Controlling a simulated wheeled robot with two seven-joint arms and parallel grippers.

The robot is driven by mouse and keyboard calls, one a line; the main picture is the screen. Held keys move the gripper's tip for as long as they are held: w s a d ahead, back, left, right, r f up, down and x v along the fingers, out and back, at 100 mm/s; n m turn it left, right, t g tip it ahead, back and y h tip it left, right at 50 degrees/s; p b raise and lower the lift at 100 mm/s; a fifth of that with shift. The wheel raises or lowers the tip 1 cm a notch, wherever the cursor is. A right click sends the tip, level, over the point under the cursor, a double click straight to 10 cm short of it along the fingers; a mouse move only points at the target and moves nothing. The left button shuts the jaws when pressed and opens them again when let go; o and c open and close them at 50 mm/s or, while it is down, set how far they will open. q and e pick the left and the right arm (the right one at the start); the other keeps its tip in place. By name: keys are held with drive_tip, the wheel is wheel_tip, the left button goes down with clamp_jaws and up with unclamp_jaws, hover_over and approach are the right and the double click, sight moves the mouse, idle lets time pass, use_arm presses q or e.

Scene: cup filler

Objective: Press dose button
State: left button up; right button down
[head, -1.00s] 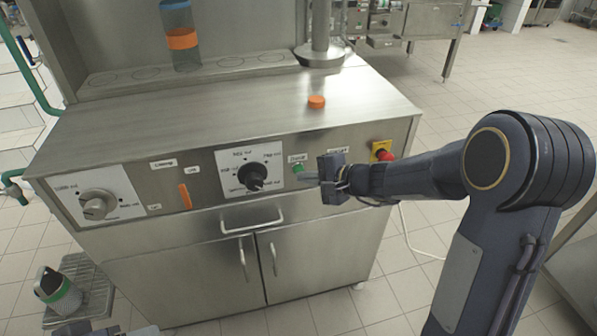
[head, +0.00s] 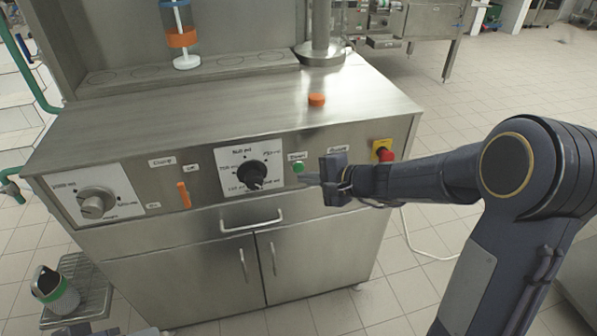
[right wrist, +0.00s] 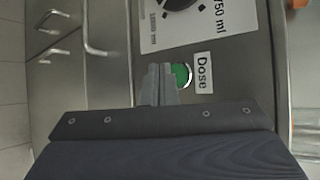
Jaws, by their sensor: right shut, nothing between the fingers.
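The green dose button (head: 298,167) is on the front panel, below a small white label and right of the black dial (head: 252,174). In the right wrist view the button (right wrist: 181,74) shows beside the label reading "Dose". My right gripper (head: 309,181) is shut and empty, in front of the panel just below and right of the button in the head view. In the wrist view its fingertips (right wrist: 160,84) lie just left of the button and cover part of its edge. I cannot tell whether they touch the panel.
A red button (head: 386,155) on a yellow plate is right of my gripper. An orange lever (head: 184,194) and a grey knob (head: 96,203) are further left. A clear cylinder with an orange band (head: 182,38) stands behind.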

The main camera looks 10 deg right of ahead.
drive_tip(key=s+b, duration=0.2)
drive_tip(key=s, duration=0.4)
idle(0.5)
drive_tip(key=shift+d, duration=0.1)
